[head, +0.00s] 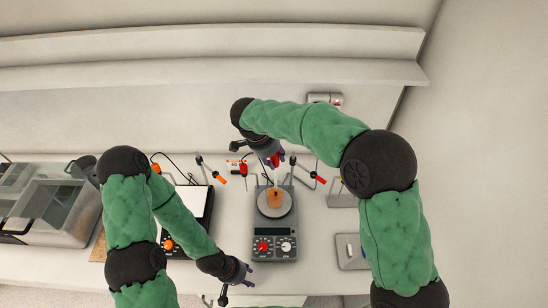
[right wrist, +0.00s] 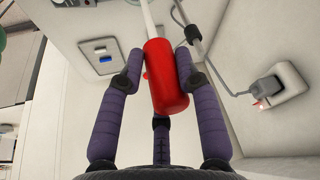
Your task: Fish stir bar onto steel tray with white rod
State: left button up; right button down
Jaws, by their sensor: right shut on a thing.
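My right gripper (head: 272,160) is shut on the red handle (right wrist: 166,80) of the white rod (right wrist: 147,15), with purple fingers on either side of the handle. In the head view this red handle (head: 275,159) is above a beaker of orange liquid (head: 274,201); I cannot tell whether the rod's tip is in the liquid. The beaker stands on the round plate of a grey stirrer (head: 275,243). No stir bar can be made out. A small grey tray (head: 345,263), apparently the steel one, lies to the right. My left gripper (head: 232,290) is low near the bench front; its finger opening is unclear.
Several stands with orange or red-tipped clamps (head: 217,177) flank the stirrer. A black device with a white top (head: 190,199) is to the left, partly behind my left arm. A clear-lidded bath (head: 50,197) is at far left. A wall socket with plug (right wrist: 268,95) is near my right gripper.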

jog(key=shift+a+r, duration=0.25)
jog(key=shift+r, duration=0.35)
dwell(0.3)
pick_arm(q)
notch_tip(320, 180, up, 7)
jog(key=p, duration=0.6)
jog(key=shift+f+p, duration=0.2)
jog(key=shift+p, duration=0.2)
pick_arm(e)
notch_tip(320, 180, up, 13)
jog(key=shift+r, duration=0.2)
dwell(0.7)
jog(key=shift+d, duration=0.1)
